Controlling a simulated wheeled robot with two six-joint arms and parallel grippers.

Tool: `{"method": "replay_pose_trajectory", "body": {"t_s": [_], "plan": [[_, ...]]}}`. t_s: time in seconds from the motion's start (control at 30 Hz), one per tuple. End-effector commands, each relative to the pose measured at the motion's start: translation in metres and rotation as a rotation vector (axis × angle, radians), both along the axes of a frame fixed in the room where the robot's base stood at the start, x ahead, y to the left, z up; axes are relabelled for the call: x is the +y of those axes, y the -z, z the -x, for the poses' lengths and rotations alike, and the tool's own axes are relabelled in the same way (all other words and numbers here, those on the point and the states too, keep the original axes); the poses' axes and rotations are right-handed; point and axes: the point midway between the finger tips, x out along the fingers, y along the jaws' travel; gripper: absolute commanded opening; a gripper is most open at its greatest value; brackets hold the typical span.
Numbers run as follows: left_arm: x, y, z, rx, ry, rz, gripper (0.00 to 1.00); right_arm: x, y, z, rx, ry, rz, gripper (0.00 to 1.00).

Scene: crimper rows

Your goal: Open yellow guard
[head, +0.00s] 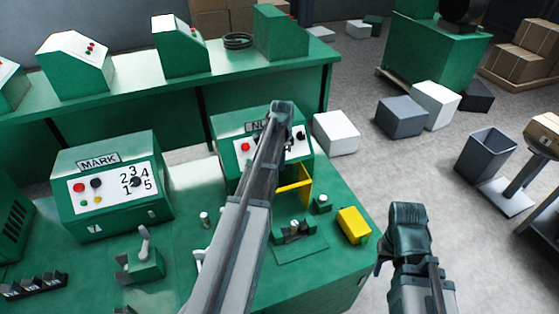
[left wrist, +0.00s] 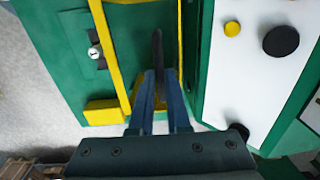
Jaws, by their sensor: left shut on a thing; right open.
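The yellow guard (head: 305,184) is a thin frame in front of the right-hand green machine (head: 225,130), partly hidden by my left arm. In the left wrist view its long yellow bar (left wrist: 110,55) runs beside my left gripper (left wrist: 158,80). The fingers are close together between this bar and a second thin yellow bar near the machine's white panel (left wrist: 245,70). My left gripper is shut on the guard, though the contact itself is hard to see. My right gripper (head: 385,262) is open and empty, beyond the bench's right edge.
A yellow block (head: 353,225) sits at the green bench's right edge. A green fixture (head: 295,232) and small knobs stand on the bench. The MARK machine (head: 110,185) and a lever (head: 145,255) are left. Boxes (head: 402,117) lie on the floor at right.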

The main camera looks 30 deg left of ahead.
Motion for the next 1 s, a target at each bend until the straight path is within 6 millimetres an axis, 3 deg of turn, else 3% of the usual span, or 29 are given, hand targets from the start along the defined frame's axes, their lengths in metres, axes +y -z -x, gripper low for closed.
{"method": "replay_pose_trajectory", "body": {"t_s": [0.03,0.17,0.63,1.0], "plan": [[-0.001,0.001,0.001,0.003,0.001,0.002,0.20,0.000,0.001,0.000,0.000,0.000,0.000,0.50],[-0.001,0.001,0.001,0.003,0.001,0.002,0.44,0.000,0.001,0.000,0.000,0.000,0.000,0.50],[-0.001,-0.007,0.001,0.001,0.000,0.002,0.44,0.000,-0.007,0.000,0.000,0.001,0.000,0.50],[-0.002,-0.053,0.002,0.001,0.000,0.002,0.44,0.000,-0.053,0.000,0.000,0.009,-0.002,0.50]]}}
